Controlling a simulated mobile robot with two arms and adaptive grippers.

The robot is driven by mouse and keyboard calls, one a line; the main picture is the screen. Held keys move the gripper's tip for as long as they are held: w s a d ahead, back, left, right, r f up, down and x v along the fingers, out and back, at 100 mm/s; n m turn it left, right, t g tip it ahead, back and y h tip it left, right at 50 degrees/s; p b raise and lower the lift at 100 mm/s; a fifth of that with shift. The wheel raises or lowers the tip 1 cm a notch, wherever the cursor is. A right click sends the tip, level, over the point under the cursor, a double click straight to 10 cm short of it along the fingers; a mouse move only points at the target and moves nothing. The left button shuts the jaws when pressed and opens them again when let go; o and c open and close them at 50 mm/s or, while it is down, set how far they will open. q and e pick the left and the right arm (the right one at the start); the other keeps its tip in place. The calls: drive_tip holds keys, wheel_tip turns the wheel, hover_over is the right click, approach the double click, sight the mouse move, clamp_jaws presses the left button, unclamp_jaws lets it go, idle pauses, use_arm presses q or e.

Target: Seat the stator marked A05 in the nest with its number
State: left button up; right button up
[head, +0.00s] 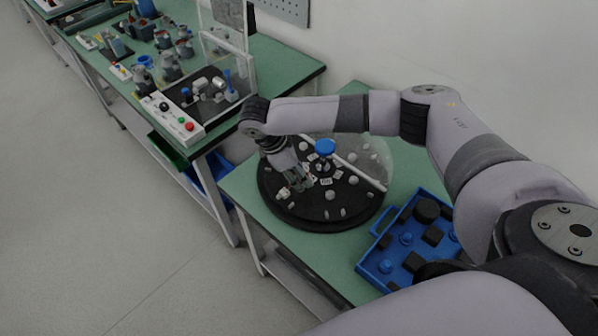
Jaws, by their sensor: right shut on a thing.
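My right gripper (297,181) reaches down over the front left part of a round black plate (310,221) on the near green table. It is shut on a small part, mostly hidden by the fingers. I cannot make out whether this is the stator A05. The plate carries several pale pegs and small white labels around a central post with a blue knob (325,147). The labels are too small to read, so I cannot tell which nest has the number A05. My left gripper is not in view.
A blue tray (372,274) with black blocks and blue pieces stands at the right. A longer green bench (285,68) with a button box (174,118) stands at the back left. Open floor lies left.

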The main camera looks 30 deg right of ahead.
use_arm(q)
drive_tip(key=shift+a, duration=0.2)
use_arm(e)
drive_tip(key=shift+r, duration=0.1)
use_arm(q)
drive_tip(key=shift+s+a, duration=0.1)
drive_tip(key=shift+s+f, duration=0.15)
use_arm(e)
drive_tip(key=shift+f, duration=1)
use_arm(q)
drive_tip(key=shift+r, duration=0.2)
use_arm(e)
drive_tip(key=shift+f, duration=0.35)
drive_tip(key=o, duration=1.4)
drive_tip(key=shift+c, duration=0.2)
drive_tip(key=v, duration=1.2)
